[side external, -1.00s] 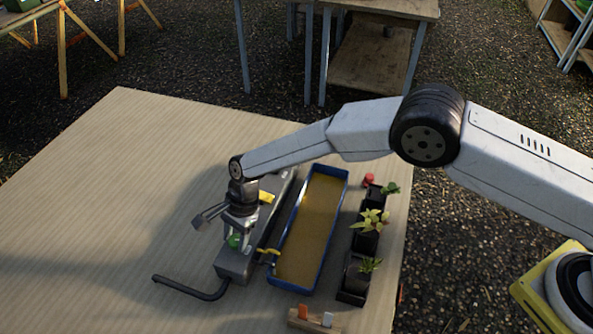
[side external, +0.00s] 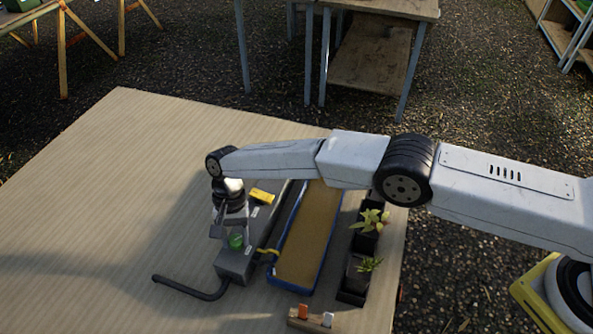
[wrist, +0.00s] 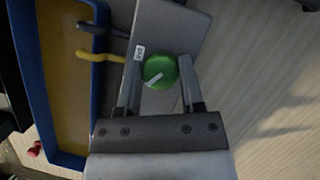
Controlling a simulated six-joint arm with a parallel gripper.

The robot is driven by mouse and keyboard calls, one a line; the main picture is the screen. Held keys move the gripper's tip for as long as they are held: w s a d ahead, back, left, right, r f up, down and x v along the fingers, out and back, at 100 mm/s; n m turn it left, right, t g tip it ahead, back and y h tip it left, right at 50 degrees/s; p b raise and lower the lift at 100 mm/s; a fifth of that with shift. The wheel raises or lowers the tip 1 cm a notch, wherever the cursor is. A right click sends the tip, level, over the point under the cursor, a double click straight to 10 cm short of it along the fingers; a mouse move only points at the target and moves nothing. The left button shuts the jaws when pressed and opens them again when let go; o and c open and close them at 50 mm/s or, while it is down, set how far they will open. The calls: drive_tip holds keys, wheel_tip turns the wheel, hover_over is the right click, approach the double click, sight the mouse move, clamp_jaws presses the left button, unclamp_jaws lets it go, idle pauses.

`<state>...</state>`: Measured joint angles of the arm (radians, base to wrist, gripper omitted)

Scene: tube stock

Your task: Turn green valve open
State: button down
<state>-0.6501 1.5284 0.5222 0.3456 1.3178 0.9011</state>
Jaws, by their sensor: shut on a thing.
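The green valve (side external: 236,241) is a round knob on top of the grey manifold block (side external: 236,265), near its front end. In the wrist view the green valve (wrist: 160,72) shows a pale pointer line running diagonally, and a small white label sits beside it. My gripper (side external: 232,236) is directly above the block, pointing down. In the wrist view its two fingers stand on either side of the knob, and my gripper (wrist: 160,85) is shut on the green valve. The exact finger contact is partly hidden in the side view.
A yellow valve handle (side external: 262,196) sits farther back on the block. A blue tray (side external: 271,285) with brown fill lies to the right, beside potted plants (side external: 367,240). A black hose (side external: 190,290) runs out at the front left. A wooden holder (side external: 312,321) stands in front. The table's left side is clear.

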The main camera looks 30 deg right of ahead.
sight(238, 246)
drive_tip(key=shift+n+h, duration=0.5)
drive_tip(key=shift+n, duration=0.6)
idle(0.6)
drive_tip(key=shift+c, duration=1.1)
unclamp_jaws()
drive_tip(key=shift+r, duration=0.3)
drive_tip(key=shift+r, duration=0.75)
drive_tip(key=shift+d+r, duration=0.1)
drive_tip(key=shift+r, duration=0.5)
drive_tip(key=s+d+r, duration=0.8)
drive_tip(key=s+r, duration=0.1)
drive_tip(key=s, duration=0.2)
drive_tip(key=shift+s+r, duration=0.15)
drive_tip(key=shift+r, duration=0.2)
